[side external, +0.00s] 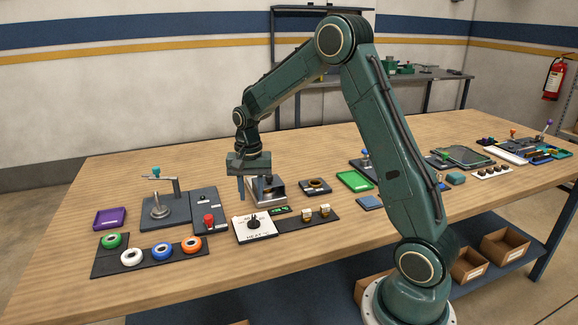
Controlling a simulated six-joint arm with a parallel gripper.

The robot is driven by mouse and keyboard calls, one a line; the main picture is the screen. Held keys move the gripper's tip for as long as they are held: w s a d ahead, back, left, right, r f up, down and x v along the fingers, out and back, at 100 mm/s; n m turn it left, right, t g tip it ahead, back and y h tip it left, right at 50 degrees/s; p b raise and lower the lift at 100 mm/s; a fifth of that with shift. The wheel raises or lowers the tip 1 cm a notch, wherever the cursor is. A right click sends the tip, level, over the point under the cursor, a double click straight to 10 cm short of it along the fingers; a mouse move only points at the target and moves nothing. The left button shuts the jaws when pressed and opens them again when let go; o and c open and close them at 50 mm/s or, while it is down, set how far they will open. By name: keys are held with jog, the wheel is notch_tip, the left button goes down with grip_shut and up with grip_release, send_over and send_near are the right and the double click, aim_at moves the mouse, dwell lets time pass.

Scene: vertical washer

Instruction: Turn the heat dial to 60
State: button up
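The heat dial (255,222) is a small black knob on a white panel (262,236) marked HEAT, near the front of the table. The scale marks around it are too small to read, so I cannot tell its setting. My gripper (246,196) points down above and just behind the panel, apart from the dial. Its fingers overlap in this view and I cannot tell how far apart they are. Nothing is seen held in it.
A metal block fixture (266,191) stands right behind the panel. A red button box (209,222) is to the left, beside a post stand (160,207). A tray of coloured rings (121,270) lies further left. Two small knobs (325,211) stand to the right.

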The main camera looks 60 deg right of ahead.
notch_tip(320, 180, up, 6)
dwell(0.4)
jog(key=shift+r, duration=0.1)
jog(key=s+a+r+n+t, duration=0.3)
jog(key=s+a+r+n, duration=0.3)
jog(key=s+a+r, duration=0.5)
jog(key=s+a+f+n+t, duration=0.1)
jog(key=s+a+n, duration=0.1)
jog(key=s, duration=0.5)
jog(key=s+a+f+n+t, duration=0.1)
jog(key=s+a+n, duration=0.1)
jog(key=s+n, duration=0.2)
jog(key=s, duration=0.3)
jog(key=shift+n+t, duration=0.3)
